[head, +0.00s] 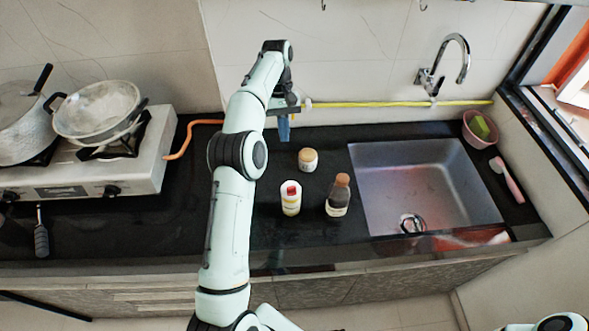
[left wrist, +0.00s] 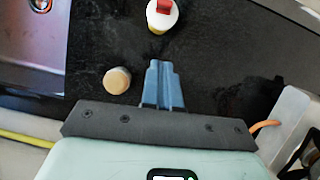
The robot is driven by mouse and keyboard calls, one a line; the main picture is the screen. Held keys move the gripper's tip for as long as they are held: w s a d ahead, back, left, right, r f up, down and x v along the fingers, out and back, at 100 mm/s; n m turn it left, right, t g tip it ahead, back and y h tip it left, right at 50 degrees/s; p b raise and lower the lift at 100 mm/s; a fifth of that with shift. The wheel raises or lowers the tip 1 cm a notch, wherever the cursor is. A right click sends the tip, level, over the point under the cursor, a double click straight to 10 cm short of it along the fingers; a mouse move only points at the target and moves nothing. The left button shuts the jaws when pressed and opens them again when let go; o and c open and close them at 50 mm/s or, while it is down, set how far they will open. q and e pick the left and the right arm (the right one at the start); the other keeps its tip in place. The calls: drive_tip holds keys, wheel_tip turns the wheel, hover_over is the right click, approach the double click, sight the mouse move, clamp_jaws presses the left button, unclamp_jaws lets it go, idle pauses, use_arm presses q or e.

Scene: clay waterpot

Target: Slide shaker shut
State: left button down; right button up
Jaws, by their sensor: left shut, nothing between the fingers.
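A white shaker (head: 291,198) with a red top and a yellowish band stands upright on the dark counter. In the left wrist view, the shaker (left wrist: 162,16) is at the top edge and partly cut off. Its red lid shows, but I cannot tell how far the lid is slid. My left gripper (head: 284,137) is behind the shaker, near the wall, pointing down and apart from it. Its blue fingers (left wrist: 162,85) are together with nothing between them. My right gripper is out of view.
A small jar with a pale lid (head: 308,160) stands between gripper and shaker, slightly right. A brown bottle (head: 339,196) stands right of the shaker, before the sink (head: 425,185). A stove (head: 120,160) with pans is left. The counter left of the shaker is clear.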

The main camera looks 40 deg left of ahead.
sight(292, 189)
use_arm(q)
drive_tip(key=s+d+f, duration=0.1)
drive_tip(key=s+f, duration=0.1)
drive_tip(key=f, duration=0.1)
drive_tip(key=s+d+f+b, duration=0.1)
drive_tip(key=d+f, duration=0.1)
drive_tip(key=f, duration=0.1)
drive_tip(key=s+d+f+b, duration=0.1)
drive_tip(key=s+d+f, duration=0.1)
drive_tip(key=f, duration=0.1)
drive_tip(key=shift+s+d+f, duration=0.1)
drive_tip(key=shift+s+d, duration=0.05)
drive_tip(key=shift+s, duration=0.2)
drive_tip(key=shift+d, duration=0.15)
drive_tip(key=shift+w, duration=0.15)
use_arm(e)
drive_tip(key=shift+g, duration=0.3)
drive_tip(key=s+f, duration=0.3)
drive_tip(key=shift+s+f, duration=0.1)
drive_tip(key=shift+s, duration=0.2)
